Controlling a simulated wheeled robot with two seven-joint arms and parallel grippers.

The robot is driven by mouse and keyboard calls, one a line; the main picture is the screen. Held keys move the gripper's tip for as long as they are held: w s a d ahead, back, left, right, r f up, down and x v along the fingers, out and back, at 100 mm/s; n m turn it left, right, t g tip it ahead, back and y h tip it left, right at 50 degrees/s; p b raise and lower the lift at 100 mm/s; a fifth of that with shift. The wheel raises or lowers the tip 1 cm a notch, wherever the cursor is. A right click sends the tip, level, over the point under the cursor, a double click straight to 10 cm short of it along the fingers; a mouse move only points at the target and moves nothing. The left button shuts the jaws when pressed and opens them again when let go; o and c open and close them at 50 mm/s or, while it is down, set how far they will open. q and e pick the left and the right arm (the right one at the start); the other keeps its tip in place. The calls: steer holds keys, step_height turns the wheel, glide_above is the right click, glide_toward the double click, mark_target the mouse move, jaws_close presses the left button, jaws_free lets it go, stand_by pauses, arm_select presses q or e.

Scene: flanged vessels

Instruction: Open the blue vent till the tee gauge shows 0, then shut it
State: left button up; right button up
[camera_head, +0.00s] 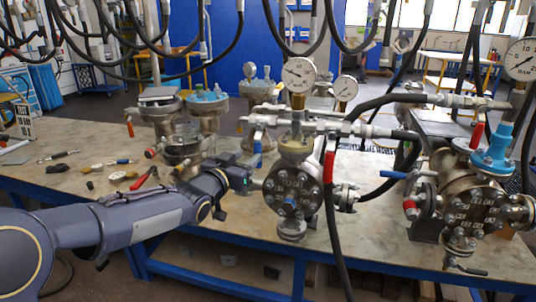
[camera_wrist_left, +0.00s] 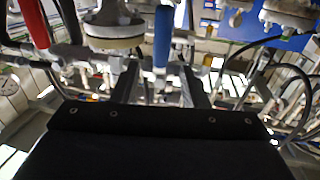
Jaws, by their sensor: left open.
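The blue vent handle (camera_head: 257,146) hangs down at the left end of the pipework over the middle vessel (camera_head: 292,190). In the left wrist view the blue handle (camera_wrist_left: 162,38) points down between the fingers, with space on both sides. My left gripper (camera_head: 247,175) is open just below and left of the handle; contact cannot be told. Two gauges stand over this pipework: a large one (camera_head: 299,74) on a brass stem and a smaller one (camera_head: 345,88) to its right. I cannot tell which is the tee gauge, and their needles are too small to read. My right gripper is not in view.
A red handle (camera_head: 329,166) hangs right of the middle vessel; a black hose passes below it. Another vessel (camera_head: 474,205) with a blue fitting stands at right. Loose tools, including a red-handled one (camera_head: 145,178), lie on the bench (camera_head: 60,178) at left.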

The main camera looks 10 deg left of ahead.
mark_target(255, 149)
arm_select(q)
steer(key=p+x, duration=0.1)
steer(key=x, duration=0.6)
steer(key=shift+w, duration=0.15)
jaws_close()
